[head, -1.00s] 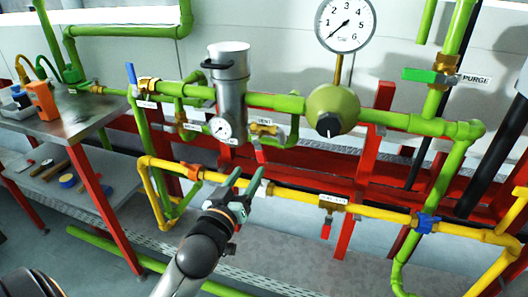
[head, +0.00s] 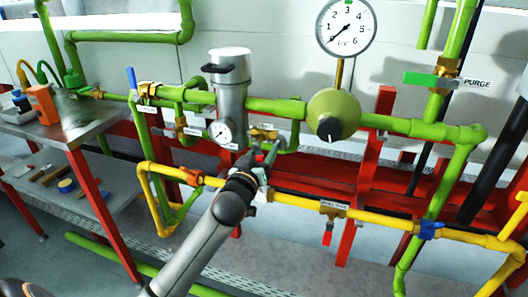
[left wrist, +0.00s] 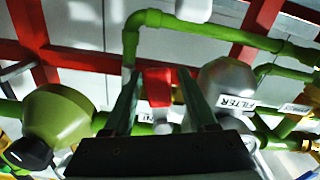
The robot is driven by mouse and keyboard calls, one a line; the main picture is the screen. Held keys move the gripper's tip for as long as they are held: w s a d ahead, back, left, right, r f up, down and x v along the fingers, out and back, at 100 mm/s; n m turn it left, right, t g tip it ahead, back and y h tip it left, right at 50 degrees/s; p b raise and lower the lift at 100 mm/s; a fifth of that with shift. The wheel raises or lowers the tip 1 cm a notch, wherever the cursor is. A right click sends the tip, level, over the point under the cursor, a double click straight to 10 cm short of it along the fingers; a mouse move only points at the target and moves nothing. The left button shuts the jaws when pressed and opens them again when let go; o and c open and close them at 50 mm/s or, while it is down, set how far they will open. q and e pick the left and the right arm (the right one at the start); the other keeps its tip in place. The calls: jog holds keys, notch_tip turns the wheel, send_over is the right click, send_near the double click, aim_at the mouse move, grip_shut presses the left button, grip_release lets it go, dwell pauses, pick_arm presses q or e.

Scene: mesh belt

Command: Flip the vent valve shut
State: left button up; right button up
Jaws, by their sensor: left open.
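The vent valve (head: 264,134) is a small brass-coloured valve on the thin green branch between the silver filter and the round green regulator. A white label sits on it. My left gripper (head: 265,154) is open and just below and in front of the valve, its fingers pointing up at it. In the left wrist view, a red part (left wrist: 157,88) shows between the open fingers (left wrist: 158,75), with a partly hidden white label below it. I cannot tell whether this is the valve's lever or whether a finger touches it. My right gripper is not in view.
The silver filter (head: 230,85) stands close on the left and the green regulator (head: 333,113) on the right. A yellow pipe (head: 290,197) runs below. The purge valve's green lever (head: 432,80) is at upper right. A metal bench (head: 75,125) stands left.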

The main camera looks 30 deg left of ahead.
pick_arm(q)
jog(key=shift+w, duration=0.15)
grip_shut()
dwell(0.4)
